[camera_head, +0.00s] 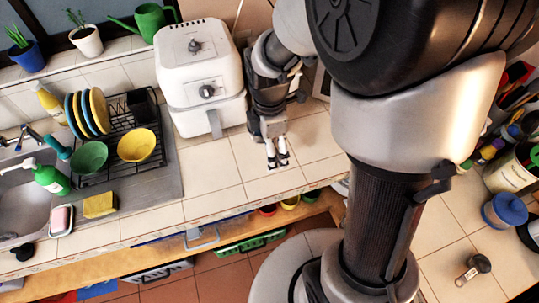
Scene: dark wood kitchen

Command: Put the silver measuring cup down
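My gripper (277,160) points down just over the tiled counter, right of the white air fryer. Its two fingers are close together with a narrow gap between the tips. I cannot make out a measuring cup between them, and the view is too small to tell whether they hold something thin. A small round dark and silvery item with a short handle (473,268) lies on the right-hand counter, well away from my gripper. It may be a measuring cup; I cannot tell for sure.
The white air fryer (201,78) stands left of my gripper. A dish rack (118,150) with plates and bowls is further left, beside the sink (22,200). The counter tiles (210,170) in front of the air fryer are bare. Jars and utensils crowd the right counter.

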